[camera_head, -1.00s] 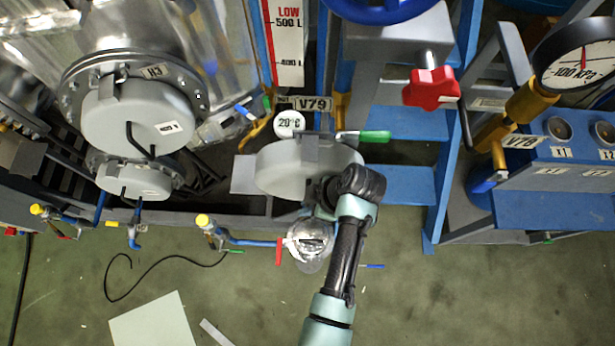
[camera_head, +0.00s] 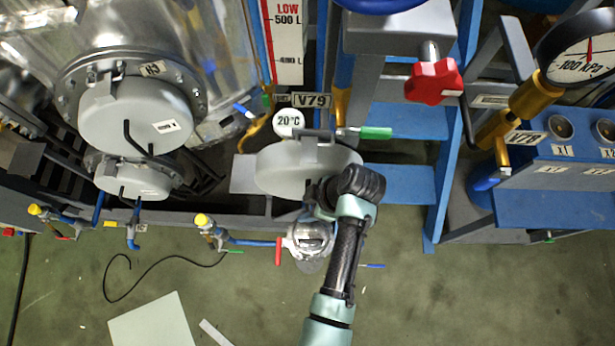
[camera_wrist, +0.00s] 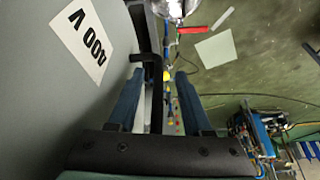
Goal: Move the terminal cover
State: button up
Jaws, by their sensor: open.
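The grey round terminal cover (camera_head: 292,170) is mounted on the frame near the middle of the head view, below the 20°C tag. In the wrist view the cover (camera_wrist: 60,110) fills the left side and bears a "400 V" label (camera_wrist: 82,38). Its black bent handle (camera_wrist: 152,68) stands out at its edge. My gripper (camera_wrist: 159,75) is open, with one blue finger on each side of the handle. I cannot tell whether a finger touches it. In the head view my wrist hides the fingers and the cover's right edge.
Similar grey covers (camera_head: 136,115) sit at the left. A green-handled valve (camera_head: 365,133) is just above my wrist, and a red-handled valve with a glass part (camera_head: 310,238) is just below. A red knob (camera_head: 433,82) and blue frame (camera_head: 405,185) stand to the right. The floor below is mostly clear.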

jog(key=v, duration=1.3)
jog(key=shift+s+a, duration=0.1)
